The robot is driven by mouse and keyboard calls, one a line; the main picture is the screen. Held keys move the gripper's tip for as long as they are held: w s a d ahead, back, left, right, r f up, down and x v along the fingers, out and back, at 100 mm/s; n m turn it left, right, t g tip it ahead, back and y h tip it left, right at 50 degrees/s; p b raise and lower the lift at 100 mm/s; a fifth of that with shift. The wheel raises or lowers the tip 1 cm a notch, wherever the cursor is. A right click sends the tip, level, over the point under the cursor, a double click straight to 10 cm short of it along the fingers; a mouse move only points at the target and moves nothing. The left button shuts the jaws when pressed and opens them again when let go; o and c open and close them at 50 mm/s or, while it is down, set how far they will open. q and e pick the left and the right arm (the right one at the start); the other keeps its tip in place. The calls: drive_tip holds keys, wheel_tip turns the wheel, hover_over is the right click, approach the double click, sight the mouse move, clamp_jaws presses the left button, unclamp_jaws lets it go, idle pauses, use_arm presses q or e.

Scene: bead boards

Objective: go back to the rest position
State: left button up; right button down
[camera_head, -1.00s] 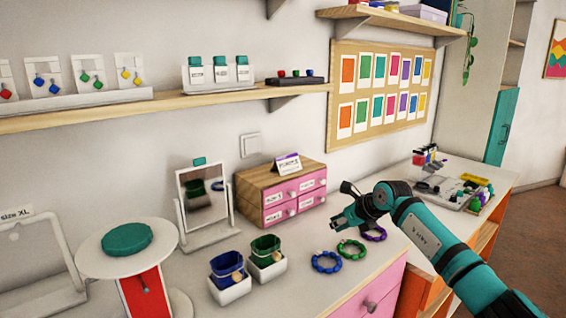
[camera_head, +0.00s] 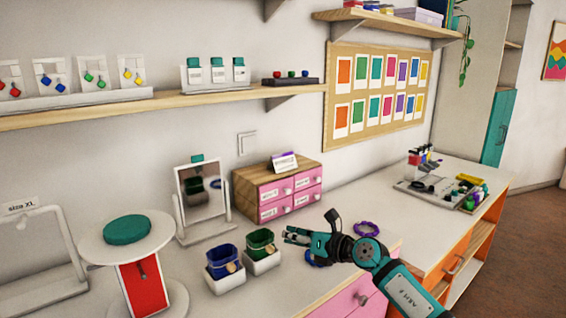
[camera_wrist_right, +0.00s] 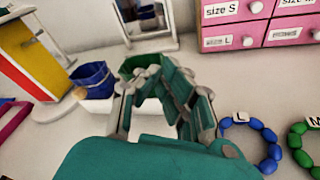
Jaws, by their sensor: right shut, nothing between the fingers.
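My right gripper (camera_head: 289,236) is above the table, with its arm coming in from the lower right. It is shut and empty, and its fingers also show in the right wrist view (camera_wrist_right: 155,75). In the head view, it hangs just right of the green pouch (camera_head: 261,243) and covers part of the blue bracelet (camera_head: 311,260). A purple bracelet (camera_head: 367,229) lies behind the arm. The green bracelet (camera_wrist_right: 302,150) lies on the table in the right wrist view and is hidden by my arm in the head view. My left gripper is not in view.
A blue pouch (camera_head: 224,260) stands in a white holder left of the green one. The pink drawer box (camera_head: 278,190), mirror (camera_head: 201,198) and round stand (camera_head: 97,247) are behind and left. A bead tray (camera_head: 430,190) is at the right end. A shelf (camera_head: 200,99) runs above.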

drive_tip(key=s+d+m+t+h, duration=0.55)
drive_tip(key=s+m+t, duration=0.35)
drive_tip(key=m, duration=0.9)
drive_tip(key=s+d+f+m+g+h, duration=0.4)
drive_tip(key=s+d+f+m+h, duration=0.45)
drive_tip(key=d+f+m, duration=0.35)
drive_tip(key=s+d+f+m+g+y, duration=0.1)
drive_tip(key=s+f+m+g, duration=0.4)
drive_tip(key=s, duration=0.9)
drive_tip(key=s+f+m+g+y, duration=0.1)
drive_tip(key=s+f+m+g, duration=0.4)
drive_tip(key=s, duration=1)
wheel_tip(320, 180, down, 28)
drive_tip(key=s+n+g, duration=0.2)
drive_tip(key=g, duration=0.1)
drive_tip(key=s+d+f+g, duration=0.1)
drive_tip(key=s+d+f, duration=0.1)
drive_tip(key=s+f, duration=1.4)
drive_tip(key=shift+s+d, duration=0.3)
drive_tip(key=shift+d, duration=0.05)
